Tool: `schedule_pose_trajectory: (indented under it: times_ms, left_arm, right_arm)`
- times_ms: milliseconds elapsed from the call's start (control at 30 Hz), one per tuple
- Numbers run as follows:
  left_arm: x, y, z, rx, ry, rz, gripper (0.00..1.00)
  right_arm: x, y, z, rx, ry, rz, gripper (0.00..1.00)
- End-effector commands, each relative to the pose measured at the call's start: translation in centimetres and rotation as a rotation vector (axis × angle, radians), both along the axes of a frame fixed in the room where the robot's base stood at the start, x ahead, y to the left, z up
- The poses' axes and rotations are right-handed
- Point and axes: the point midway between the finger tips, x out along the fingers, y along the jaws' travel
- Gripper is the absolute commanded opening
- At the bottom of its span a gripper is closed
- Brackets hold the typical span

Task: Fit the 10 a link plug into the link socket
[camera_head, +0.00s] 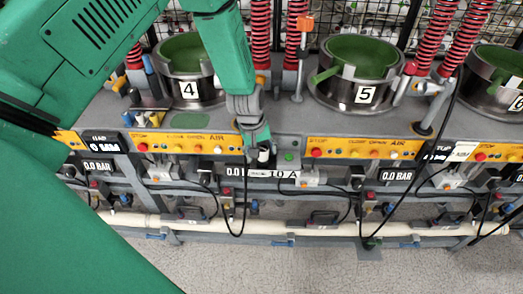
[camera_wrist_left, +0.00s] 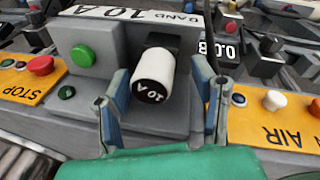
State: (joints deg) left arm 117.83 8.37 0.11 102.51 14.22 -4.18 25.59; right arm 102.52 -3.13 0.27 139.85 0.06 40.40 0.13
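The 10 A link plug (camera_wrist_left: 153,78) is a white cylinder with a black end marked "10 A". In the left wrist view it stands out from a dark fitting (camera_wrist_left: 160,42) on a grey panel, apparently the link socket; how deep it sits cannot be told. The plug also shows in the head view (camera_head: 264,155), below my left gripper (camera_head: 258,138). In the left wrist view, the fingers of my left gripper (camera_wrist_left: 163,100) are open on either side of the plug, with visible gaps. My right gripper is not in view.
A green button (camera_wrist_left: 82,55) and a red button (camera_wrist_left: 41,65) sit beside the plug. A "10 A" label (camera_head: 285,175) lies along the panel. Presses 4 (camera_head: 190,90) and 5 (camera_head: 365,95) stand behind, with red springs. Black cables hang in front.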

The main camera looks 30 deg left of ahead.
Motion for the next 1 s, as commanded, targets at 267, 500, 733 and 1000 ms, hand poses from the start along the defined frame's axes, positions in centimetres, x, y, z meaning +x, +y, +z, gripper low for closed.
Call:
schedule_pose_trajectory:
  times_ms: [267, 500, 733, 1000]
  left_arm:
    - [0.0, 0.0, 0.1, 0.0, 0.0, 0.0, 0.52]
    - [-0.5, 0.2, 3.2, 0.0, -0.003, -0.001, 0.52]
    - [-1.4, 0.6, 8.1, 0.001, -0.003, 0.0, 0.52]
    - [-2.1, 0.7, 11.3, 0.0, 0.001, 0.0, 0.52]
  right_arm:
    - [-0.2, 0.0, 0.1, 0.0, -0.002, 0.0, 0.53]
    - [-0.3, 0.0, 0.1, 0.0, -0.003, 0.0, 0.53]
    - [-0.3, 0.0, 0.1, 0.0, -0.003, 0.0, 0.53]
    - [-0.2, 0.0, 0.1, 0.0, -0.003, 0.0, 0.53]
